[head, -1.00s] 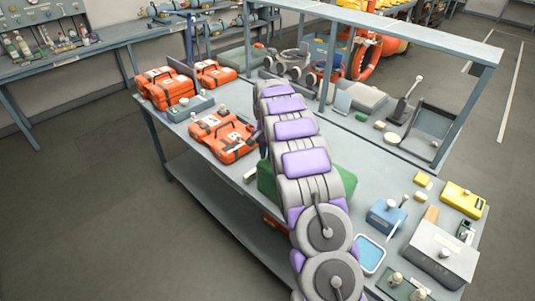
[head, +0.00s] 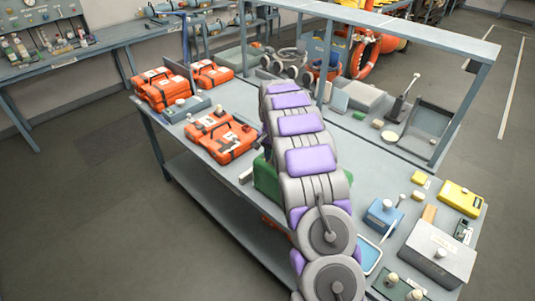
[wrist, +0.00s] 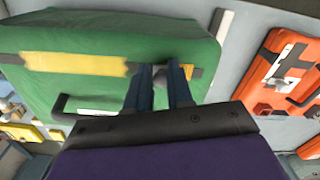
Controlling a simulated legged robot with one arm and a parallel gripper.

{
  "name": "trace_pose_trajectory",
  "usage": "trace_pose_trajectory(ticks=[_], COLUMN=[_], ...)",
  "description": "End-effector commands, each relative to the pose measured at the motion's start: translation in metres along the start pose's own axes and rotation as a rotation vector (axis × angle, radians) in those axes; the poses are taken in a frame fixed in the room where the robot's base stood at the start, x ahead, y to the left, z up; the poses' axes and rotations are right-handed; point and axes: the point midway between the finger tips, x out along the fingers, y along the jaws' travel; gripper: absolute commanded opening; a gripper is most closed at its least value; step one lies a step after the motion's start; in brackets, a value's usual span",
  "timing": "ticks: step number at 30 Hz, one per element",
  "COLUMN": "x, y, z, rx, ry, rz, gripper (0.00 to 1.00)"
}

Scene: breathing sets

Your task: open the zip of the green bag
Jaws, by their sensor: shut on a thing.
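The green bag (wrist: 110,30) fills the upper left of the wrist view, with a yellow strip (wrist: 75,65) along its face and a black handle (wrist: 85,103) below. A short yellow and dark piece shows right of my fingers. My gripper (wrist: 162,70) has its fingertips against this face, in line with the strip. It is shut on the zip pull, which the fingers mostly hide. In the head view the green bag (head: 266,180) stands on the bench, largely covered by my arm, and my gripper is hidden there.
Orange cases (head: 222,140) lie left of the bag on the bench (head: 350,160); one also shows at the right of the wrist view (wrist: 285,75). A blue box (head: 384,215), a yellow box (head: 460,198) and a grey box (head: 438,254) stand to the right. A shelf frame rises behind.

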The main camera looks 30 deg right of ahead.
Motion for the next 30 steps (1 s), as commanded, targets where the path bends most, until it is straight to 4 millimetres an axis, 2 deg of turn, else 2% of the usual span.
trace_pose_trajectory(ticks=[11,24,30], x=[0.003,0.002,0.001], y=[0.07,0.173,0.207], z=[0.018,0.042,0.053], rx=[0.003,0.004,0.003], ry=[-0.006,-0.002,0.0], rz=[0.005,0.0,0.001], gripper=[0.0,0.0,0.0])
